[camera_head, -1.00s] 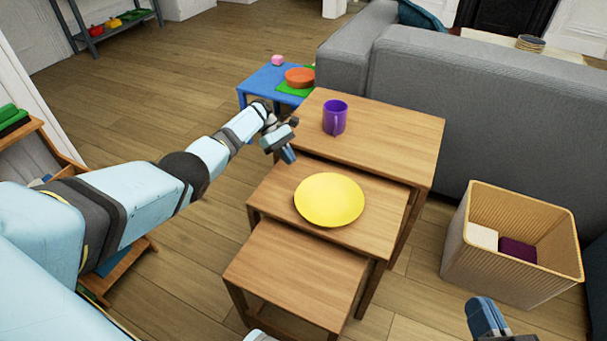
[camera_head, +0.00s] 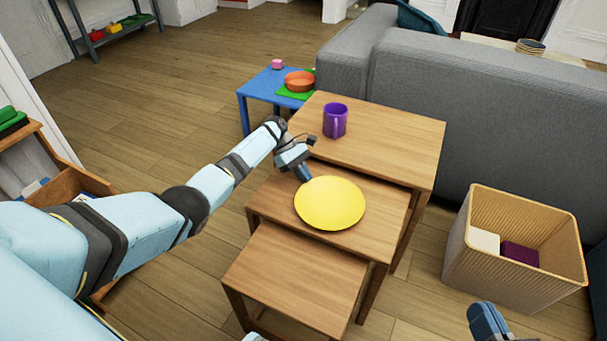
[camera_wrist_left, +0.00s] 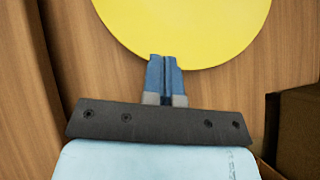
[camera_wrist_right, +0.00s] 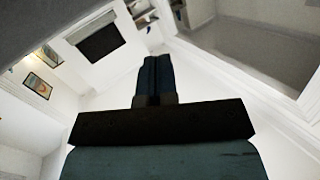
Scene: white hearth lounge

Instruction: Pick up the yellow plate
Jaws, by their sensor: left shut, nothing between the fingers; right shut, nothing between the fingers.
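The yellow plate (camera_head: 330,204) lies flat on the middle table of a stepped wooden nest of tables. My left gripper (camera_head: 305,175) is shut and empty, with its fingertips at the plate's far left rim. In the left wrist view, the plate (camera_wrist_left: 185,25) fills the top and the shut blue fingertips (camera_wrist_left: 165,62) overlap its near edge. I cannot tell whether they touch it. My right gripper (camera_head: 485,318) is at the lower right of the head view, away from the plate. The right wrist view shows its fingers (camera_wrist_right: 156,68) shut and empty, against walls and ceiling.
A purple mug (camera_head: 335,120) stands on the highest table (camera_head: 390,135). The lowest table (camera_head: 295,275) is bare. A wicker basket (camera_head: 465,250) with a white and a purple item stands at the right. A grey sofa (camera_head: 480,110) and a blue table (camera_head: 258,88) are behind.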

